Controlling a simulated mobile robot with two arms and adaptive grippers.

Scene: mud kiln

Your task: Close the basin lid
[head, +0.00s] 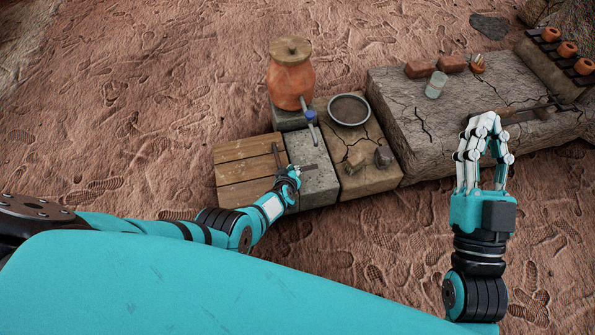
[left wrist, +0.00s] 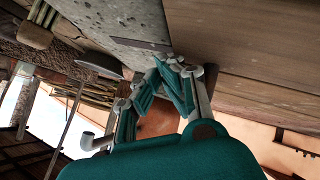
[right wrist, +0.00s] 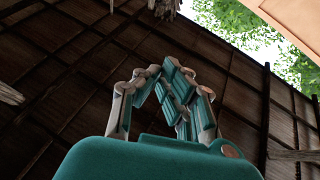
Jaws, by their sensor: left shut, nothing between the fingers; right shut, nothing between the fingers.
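A wooden slatted panel (head: 243,172), which looks like the basin lid, lies flat at the left end of the row of blocks. A dark bar (head: 278,158) stands along its right edge. A grey stone block (head: 316,180) adjoins it on the right; I cannot tell which part is the basin's opening. My left gripper (head: 291,176) is shut and empty, over the seam between panel and block. In the left wrist view its fingers (left wrist: 178,68) are close to grey stone and wooden boards; contact is unclear. My right gripper (head: 486,122) is shut and empty, raised in front of the long stone bench.
A lidded clay jar (head: 290,80) with a tap (head: 310,116) stands behind the grey block. A round metal-rimmed bowl (head: 349,109) sits on the wooden-topped block (head: 365,178). The cracked stone bench (head: 400,95) holds bricks (head: 452,64) and a glass (head: 436,85). Bare ground lies left.

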